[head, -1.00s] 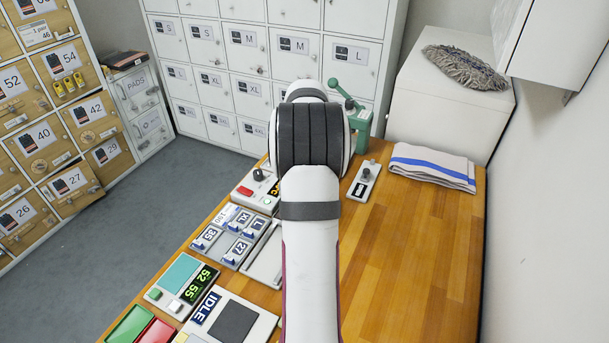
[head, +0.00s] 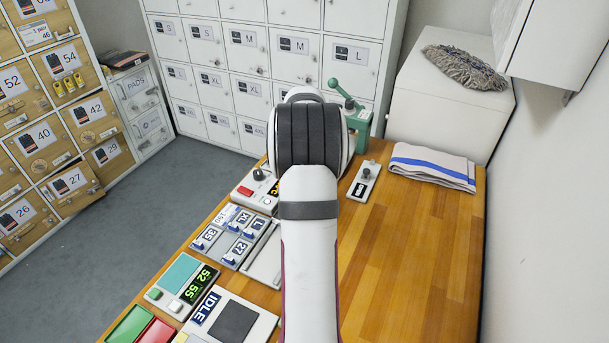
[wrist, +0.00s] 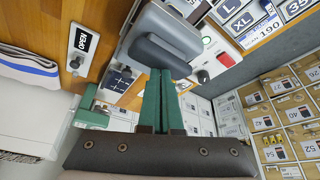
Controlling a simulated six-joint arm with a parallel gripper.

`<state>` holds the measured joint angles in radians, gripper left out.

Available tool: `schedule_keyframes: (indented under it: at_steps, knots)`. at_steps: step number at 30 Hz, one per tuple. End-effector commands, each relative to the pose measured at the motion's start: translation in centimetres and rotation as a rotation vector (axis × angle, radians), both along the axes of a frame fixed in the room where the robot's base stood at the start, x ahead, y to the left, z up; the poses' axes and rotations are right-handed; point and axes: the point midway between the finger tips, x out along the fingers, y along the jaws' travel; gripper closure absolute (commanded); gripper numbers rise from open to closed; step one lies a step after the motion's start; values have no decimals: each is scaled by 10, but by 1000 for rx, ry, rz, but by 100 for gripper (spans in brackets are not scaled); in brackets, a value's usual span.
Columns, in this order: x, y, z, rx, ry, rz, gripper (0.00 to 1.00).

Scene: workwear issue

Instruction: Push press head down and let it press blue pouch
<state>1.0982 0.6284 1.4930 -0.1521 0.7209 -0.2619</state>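A grey press head (wrist: 160,54), a rounded block on a pale housing, fills the upper middle of the wrist view. My gripper (wrist: 157,73) has two green fingers lying side by side, closed with nothing visible between them. Their tips are at the lower edge of the press head in the picture; whether they touch it I cannot tell. I cannot make out the blue pouch in either view. In the head view my arm covers the press head and my gripper.
A green lever device (head: 354,112) stands at the bench's back. A small black-switch panel (head: 365,181) and a folded cloth with a blue stripe (head: 432,167) lie right of my arm. Control panels (head: 237,237) line the left edge. The wooden bench (head: 415,255) is clear at front right.

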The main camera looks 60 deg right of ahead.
Motion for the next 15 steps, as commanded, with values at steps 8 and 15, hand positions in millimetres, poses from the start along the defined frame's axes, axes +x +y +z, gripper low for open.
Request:
schedule_keyframes:
  at_steps: [8, 15]
  knots:
    - [0, 5, -7, 2, 1, -1, 100]
    - [0, 5, -7, 2, 1, -1, 100]
